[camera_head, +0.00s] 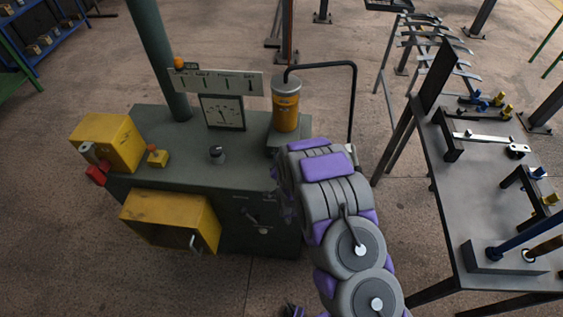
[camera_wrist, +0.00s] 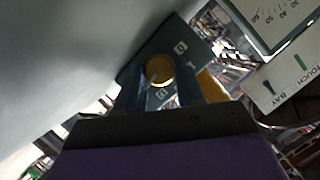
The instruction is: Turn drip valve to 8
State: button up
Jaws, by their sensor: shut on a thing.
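A round yellow knob (camera_wrist: 159,68), which looks like the drip valve, sits in front of a dark plate (camera_wrist: 181,47) with pale number marks in the wrist view. The numbers are too small and tilted to read surely, and I cannot tell the knob's setting. My gripper (camera_wrist: 162,88) is shut on this knob, one blue-grey finger on each side. In the head view, my arm hides the knob and most of my gripper at the right side of the green machine cabinet (camera_head: 165,125). An orange cylinder (camera_head: 286,108) stands on the cabinet just above my wrist.
A gauge (camera_head: 223,111) and a label board (camera_head: 215,81) stand on the cabinet. Yellow boxes (camera_head: 108,140) are on its left and front. A thin black pipe (camera_head: 353,100) runs right of the cylinder. A grey rack table (camera_head: 480,185) stands to the right, with floor between.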

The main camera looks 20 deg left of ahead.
jog(key=shift+s+d+f+m, duration=0.1)
jog(key=shift+f+m, duration=0.1)
jog(key=shift+m, duration=0.2)
jog(key=shift+y, duration=0.3)
jog(key=o, duration=0.8)
jog(key=shift+c, duration=0.2)
jog(key=shift+r, duration=0.1)
jog(key=p+v, duration=0.1)
jog(key=v, duration=1)
jog(key=shift+s+d+r+p, duration=0.15)
jog(key=shift+s+d+p, duration=0.1)
jog(key=shift+p, duration=0.05)
jog(key=p+v, duration=0.5)
jog(key=p, duration=0.3)
jog(key=shift+s, duration=0.15)
